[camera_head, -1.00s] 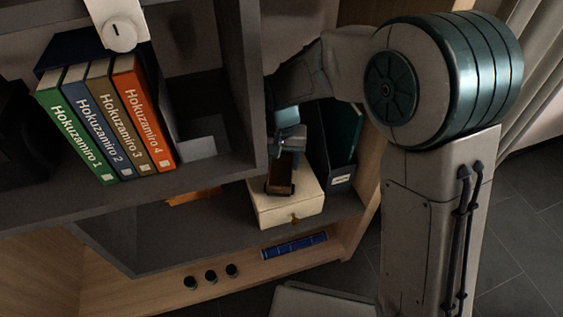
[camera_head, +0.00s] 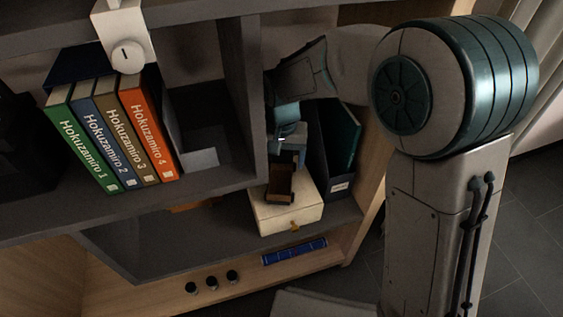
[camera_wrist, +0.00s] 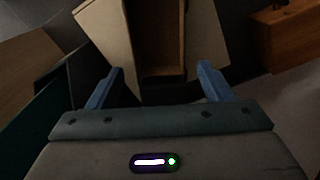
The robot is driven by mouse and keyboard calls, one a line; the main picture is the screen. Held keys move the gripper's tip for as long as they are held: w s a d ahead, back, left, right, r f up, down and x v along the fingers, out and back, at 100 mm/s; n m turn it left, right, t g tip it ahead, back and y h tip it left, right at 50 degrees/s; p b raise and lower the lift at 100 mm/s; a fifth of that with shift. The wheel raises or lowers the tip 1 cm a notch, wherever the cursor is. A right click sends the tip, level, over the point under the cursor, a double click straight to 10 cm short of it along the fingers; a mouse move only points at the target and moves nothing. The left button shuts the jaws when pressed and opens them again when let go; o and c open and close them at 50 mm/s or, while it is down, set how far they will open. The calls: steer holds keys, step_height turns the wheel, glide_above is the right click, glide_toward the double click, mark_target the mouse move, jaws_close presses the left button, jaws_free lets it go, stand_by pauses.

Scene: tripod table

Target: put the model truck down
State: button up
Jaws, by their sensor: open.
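The model truck (camera_head: 280,184) is a small dark brown body with an open, hollow bed. It stands on a cream box (camera_head: 290,215) in the shelf's lower compartment. In the wrist view the truck (camera_wrist: 161,48) lies ahead of and between my fingers, with the cream box (camera_wrist: 103,25) under it. My gripper (camera_head: 289,148) is at the truck's far end in the head view. In the wrist view my gripper (camera_wrist: 160,84) has its two blue fingers wide apart, with a gap to the truck on each side. The truck's near end is partly dark.
A dark green file holder (camera_head: 338,150) stands close right of the box. A grey upright panel (camera_head: 240,90) is left of my arm. Several numbered books (camera_head: 112,130) stand on the upper shelf. A blue item (camera_head: 294,251) and black knobs (camera_head: 212,281) are below. An orange-brown object (camera_wrist: 288,38) lies right.

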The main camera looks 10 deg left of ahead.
mark_target(285, 173)
steer(key=shift+r+p, duration=0.55)
steer(key=shift+r, duration=1.4)
steer(key=shift+d, duration=0.1)
steer(key=shift+d+r, duration=0.15)
steer(key=shift+d, duration=0.2)
steer(key=s+d+r, duration=0.1)
steer(key=d+r, duration=0.1)
steer(key=d, duration=0.5)
steer(key=s+d+r, duration=0.1)
steer(key=s+d, duration=0.1)
steer(key=d, duration=0.4)
steer(key=s+d+m+t, duration=0.1)
steer(key=s+d, duration=1)
steer(key=d, duration=0.2)
steer(key=shift+m, duration=0.3)
steer(key=shift+w+r, duration=0.1)
steer(key=shift+r, duration=0.05)
